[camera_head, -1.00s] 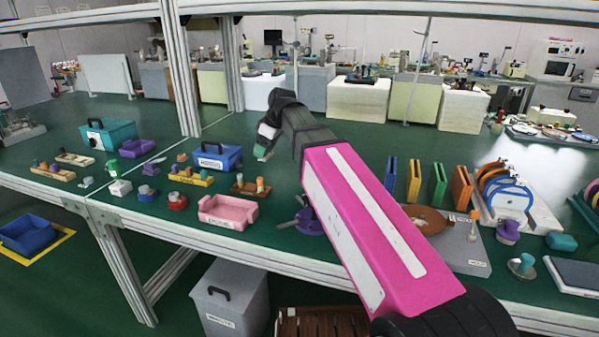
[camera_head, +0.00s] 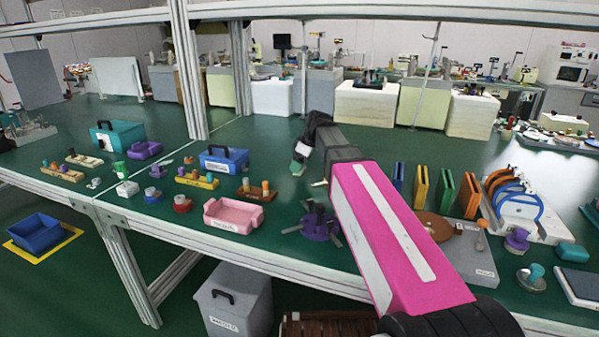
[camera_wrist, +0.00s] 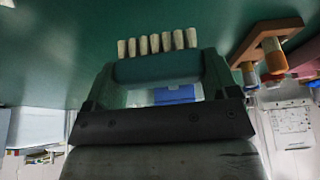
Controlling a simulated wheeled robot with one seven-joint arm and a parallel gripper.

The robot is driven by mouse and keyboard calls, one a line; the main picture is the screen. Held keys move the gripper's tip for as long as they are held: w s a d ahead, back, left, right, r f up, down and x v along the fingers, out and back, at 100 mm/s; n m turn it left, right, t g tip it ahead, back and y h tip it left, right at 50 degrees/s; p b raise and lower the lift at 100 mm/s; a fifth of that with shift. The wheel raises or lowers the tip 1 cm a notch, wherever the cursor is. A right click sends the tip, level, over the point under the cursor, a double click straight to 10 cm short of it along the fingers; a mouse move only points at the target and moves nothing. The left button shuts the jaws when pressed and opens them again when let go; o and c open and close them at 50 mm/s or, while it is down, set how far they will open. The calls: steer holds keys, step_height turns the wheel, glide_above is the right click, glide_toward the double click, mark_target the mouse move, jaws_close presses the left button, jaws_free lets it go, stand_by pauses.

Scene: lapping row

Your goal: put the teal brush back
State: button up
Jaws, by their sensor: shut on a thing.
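The teal brush (camera_wrist: 157,70) lies crosswise between the fingers of my gripper (camera_wrist: 157,74) in the wrist view. Its row of pale bristle tufts faces away from the palm. My gripper is shut on it. In the head view my gripper (camera_head: 301,158) is above the green bench, right of the blue bin (camera_head: 224,159), and the brush is too small there to make out clearly. A brown wooden rack (camera_head: 244,194) with orange and pale pegs stands on the bench left of my gripper; it also shows at the right in the wrist view (camera_wrist: 258,40).
A pink tray (camera_head: 232,223) and a purple spoked piece (camera_head: 318,224) stand near the bench's front edge. Right of my arm are upright orange boards (camera_head: 470,195), a grey plate (camera_head: 470,258) and a white stand with rings (camera_head: 530,222). Green bench behind my gripper is clear.

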steer(key=shift+f, duration=1.7)
steer(key=shift+f, duration=0.15)
steer(key=o, duration=0.8)
steer(key=v, duration=1.2)
steer(key=shift+r, duration=0.2)
